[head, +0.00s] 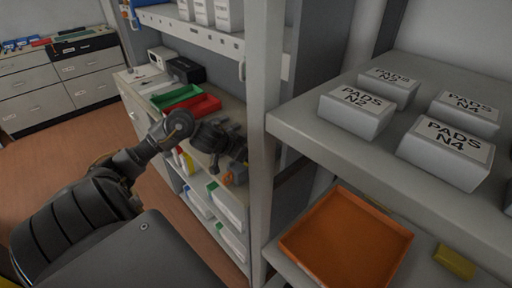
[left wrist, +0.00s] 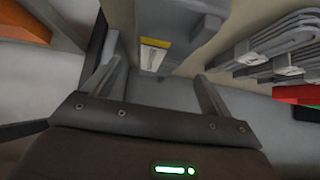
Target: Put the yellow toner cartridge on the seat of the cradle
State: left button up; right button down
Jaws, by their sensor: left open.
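A grey cartridge-like body with a yellow-and-white label (left wrist: 154,55) shows in the left wrist view, ahead of my left gripper (left wrist: 160,85). The gripper's two fingers are apart, one on each side of the label's line, and I see no grip on it. In the head view my left gripper (head: 238,153) reaches over the left shelf unit. A small yellow piece (head: 187,162) shows below my forearm there; I cannot tell if it is the same cartridge. I cannot make out the cradle or its seat. My right gripper is not in view.
An orange tray (head: 290,243) and a yellow block (head: 455,262) are on the lower right shelf. White PADS boxes (head: 445,150) stand above.

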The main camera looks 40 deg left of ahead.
pick_arm(q)
jog(key=shift+f, duration=0.15)
jog(key=x, duration=0.4)
jog(key=shift+w+f, duration=0.25)
jog(key=shift+f, duration=0.1)
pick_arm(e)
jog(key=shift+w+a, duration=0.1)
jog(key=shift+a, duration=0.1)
pick_arm(q)
jog(key=shift+s+r, duration=0.1)
